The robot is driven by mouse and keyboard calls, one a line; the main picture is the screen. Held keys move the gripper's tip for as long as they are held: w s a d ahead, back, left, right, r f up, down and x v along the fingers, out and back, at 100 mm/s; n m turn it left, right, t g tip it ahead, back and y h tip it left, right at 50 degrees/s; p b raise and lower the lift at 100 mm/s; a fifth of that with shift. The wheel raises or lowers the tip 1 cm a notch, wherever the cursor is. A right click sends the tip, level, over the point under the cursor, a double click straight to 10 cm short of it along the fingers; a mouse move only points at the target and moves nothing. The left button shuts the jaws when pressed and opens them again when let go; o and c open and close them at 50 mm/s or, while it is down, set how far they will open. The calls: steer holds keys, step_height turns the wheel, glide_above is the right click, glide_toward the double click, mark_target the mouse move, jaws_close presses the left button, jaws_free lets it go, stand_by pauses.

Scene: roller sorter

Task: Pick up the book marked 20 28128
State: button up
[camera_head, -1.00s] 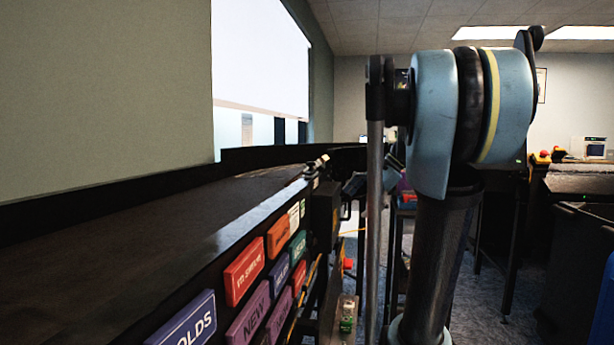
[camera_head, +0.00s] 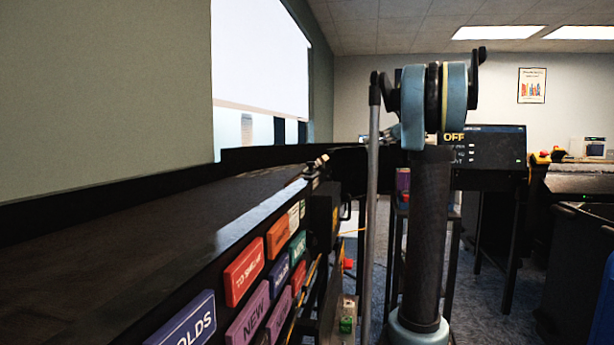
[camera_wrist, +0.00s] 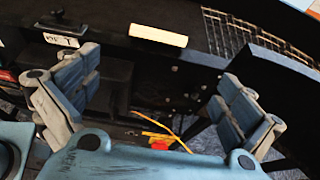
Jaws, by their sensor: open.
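My gripper (camera_wrist: 156,104) is open in the wrist view, with its two padded grey-blue fingers wide apart at left and right and nothing between them. Beyond the fingers, a cream, narrow block (camera_wrist: 158,35) lies along a dark edge. I cannot tell whether it is a book, and no number is readable on it. No book marked 20 28128 can be made out in either view. In the head view my arm stands upright right of the dark sorter belt (camera_head: 130,235), and the gripper's fingers cannot be made out there.
Coloured label plates, such as a red one (camera_head: 244,272) and a blue one (camera_head: 187,322), line the belt's side. A screen (camera_head: 490,148) is behind my arm. A dark bin (camera_head: 575,265) stands at right. Orange strips (camera_wrist: 155,130) and a red part (camera_wrist: 160,144) show below the gripper.

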mark_target(327, 159)
steer(key=x, duration=1.6)
steer(key=shift+s+a+f, duration=0.1)
steer(key=c, duration=0.9)
